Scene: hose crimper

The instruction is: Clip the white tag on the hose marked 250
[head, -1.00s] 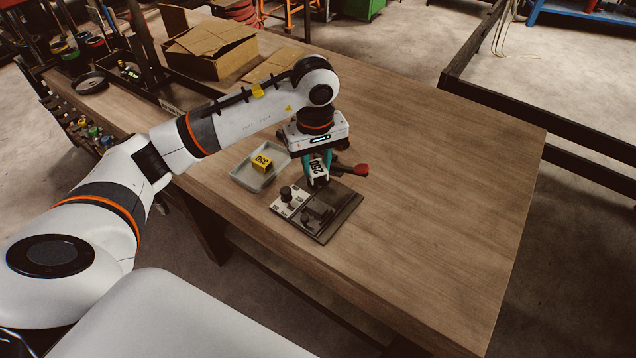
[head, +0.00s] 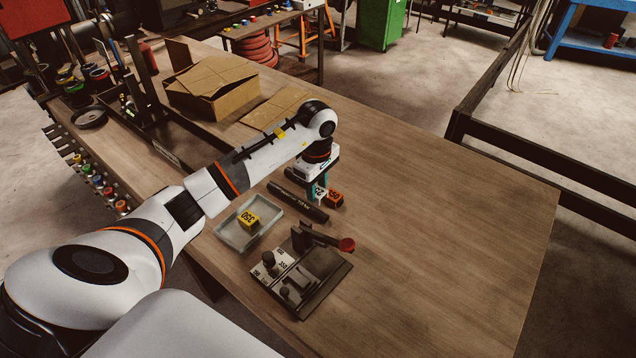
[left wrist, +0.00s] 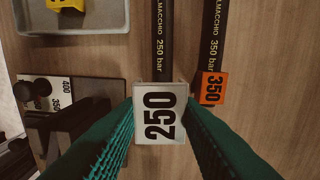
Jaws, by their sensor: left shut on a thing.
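My left gripper (head: 317,197) is shut on the white tag (left wrist: 159,113) marked 250, which also shows between the teal fingers in the head view (head: 319,191). In the left wrist view the tag is in line with the black hose (left wrist: 162,40) marked 250 bar and covers its near end. I cannot tell whether the tag touches the hose. Beside it lies a second black hose (left wrist: 212,35) marked 350 bar, with an orange tag (left wrist: 213,88) marked 350 at its end. In the head view a dark hose (head: 297,201) lies left of the gripper. My right gripper is not in view.
A grey tray (head: 237,238) holds a yellow tag (head: 248,219). A crimper plate (head: 318,283) with a red-knobbed lever (head: 346,244) is nearer. A cardboard box (head: 212,88) stands behind. The wooden table (head: 440,215) is clear to the right.

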